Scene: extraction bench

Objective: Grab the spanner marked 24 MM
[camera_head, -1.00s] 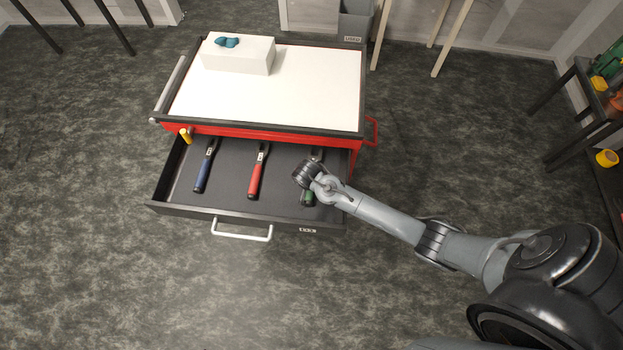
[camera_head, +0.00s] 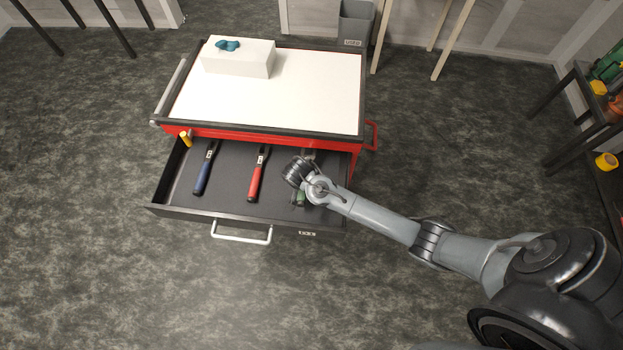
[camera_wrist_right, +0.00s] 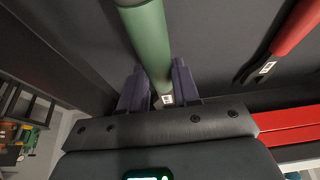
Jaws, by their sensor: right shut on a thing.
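Three spanners with coloured handles show in the head view: a blue-handled one (camera_head: 202,178), a red-handled one (camera_head: 256,178) and a green-handled one (camera_head: 301,199). Each has a small pale label, too small to read, so I cannot tell which is marked 24 MM. My right gripper (camera_wrist_right: 158,88) is shut on the green-handled spanner (camera_wrist_right: 148,38), its two fingers on either side of the handle. In the head view my wrist covers the fingers and much of that spanner. The red-handled spanner also shows in the wrist view (camera_wrist_right: 295,27). My left gripper is not in view.
The open drawer (camera_head: 180,209) has raised walls around the spanners. A yellow-handled tool (camera_head: 186,139) is at its back left. The red cabinet's white top (camera_head: 310,90) carries a white box (camera_head: 238,61) with a blue item (camera_head: 227,45). Floor in front is clear.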

